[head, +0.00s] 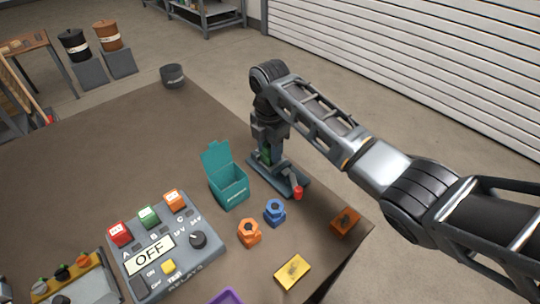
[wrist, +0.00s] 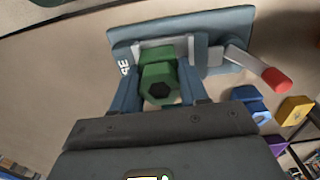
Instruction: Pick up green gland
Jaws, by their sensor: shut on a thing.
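The green gland (wrist: 158,80) is a green hexagonal piece with a dark hole in its face. It sits between the two fingers of my gripper (wrist: 160,100) in the wrist view, and the fingers are shut on it. Behind it is a blue-grey vise-like fixture (wrist: 210,28) with a red-tipped handle (wrist: 272,78); I cannot tell if the gland still touches its jaws. In the head view my gripper (head: 266,150) points down over the fixture (head: 290,178), and a bit of the green gland (head: 266,154) shows beside it.
Left of the fixture stands an open teal box (head: 230,188). In front are an orange gland (head: 249,232), a blue gland (head: 274,211), a yellow block (head: 293,272) and an orange-brown block (head: 345,221). A relay panel (head: 165,245) lies left. The table's back left is mostly clear.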

